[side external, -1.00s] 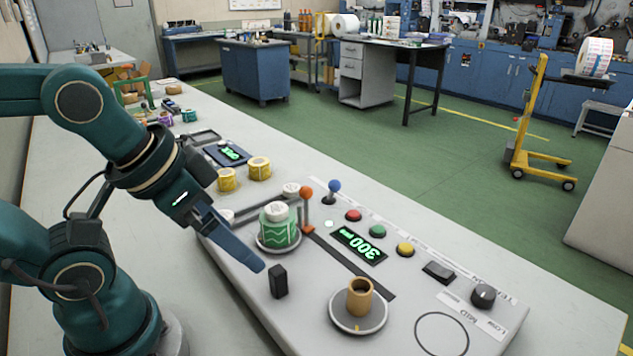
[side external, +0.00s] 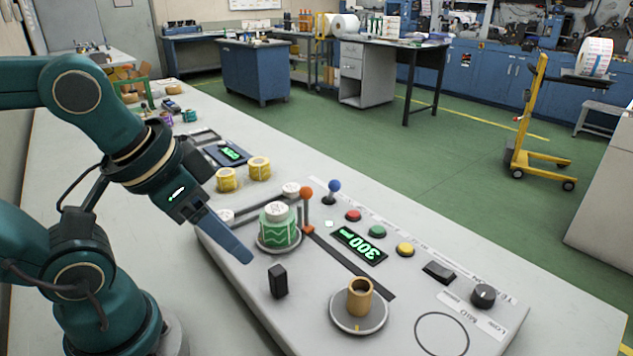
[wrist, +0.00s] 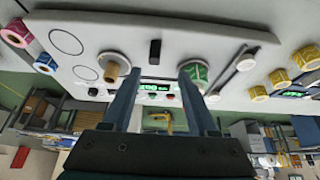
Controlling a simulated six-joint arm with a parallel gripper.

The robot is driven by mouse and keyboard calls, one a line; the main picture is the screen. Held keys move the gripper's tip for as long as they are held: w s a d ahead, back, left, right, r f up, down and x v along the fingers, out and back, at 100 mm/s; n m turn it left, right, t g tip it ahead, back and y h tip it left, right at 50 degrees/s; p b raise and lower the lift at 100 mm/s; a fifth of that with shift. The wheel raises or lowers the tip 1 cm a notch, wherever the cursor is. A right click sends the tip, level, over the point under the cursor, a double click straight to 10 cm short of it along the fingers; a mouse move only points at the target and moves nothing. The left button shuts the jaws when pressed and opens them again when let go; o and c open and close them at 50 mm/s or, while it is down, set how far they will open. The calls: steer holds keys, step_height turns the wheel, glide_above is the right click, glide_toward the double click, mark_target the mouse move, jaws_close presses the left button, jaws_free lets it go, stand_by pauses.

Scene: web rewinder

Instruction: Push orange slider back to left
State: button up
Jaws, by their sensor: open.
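The orange slider (side external: 306,205) is an upright lever with an orange ball on top and an orange foot. It stands at the upper-left end of the dark slot (side external: 350,265) in the console, just right of the green-and-white roll (side external: 278,228). My gripper (side external: 246,260) is over the console's left edge, apart from the slider, with the roll between them. In the wrist view my two fingers (wrist: 158,74) are spread with nothing held. The slider cannot be made out in the wrist view; a finger may hide it. The roll (wrist: 194,74) shows beside the right finger.
A black upright block (side external: 278,282) stands close to my fingertips. A brown core (side external: 360,297) sits on a round disc at the front. A blue-knobbed lever (side external: 333,190), coloured buttons and a display (side external: 360,245) lie beyond the slot. Yellow rolls (side external: 259,168) stand behind.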

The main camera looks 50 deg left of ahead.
steer(key=w+a+r+g, duration=0.1)
steer(key=w+r, duration=0.4)
steer(key=r, duration=0.2)
steer(key=n+g, duration=0.3)
steer(key=g, duration=0.1)
glide_above(306, 188)
step_height(306, 188, down, 5)
steer(key=shift+d+r, duration=0.1)
steer(key=shift+r, duration=0.05)
steer(key=shift+f, duration=2.85)
jaws_close()
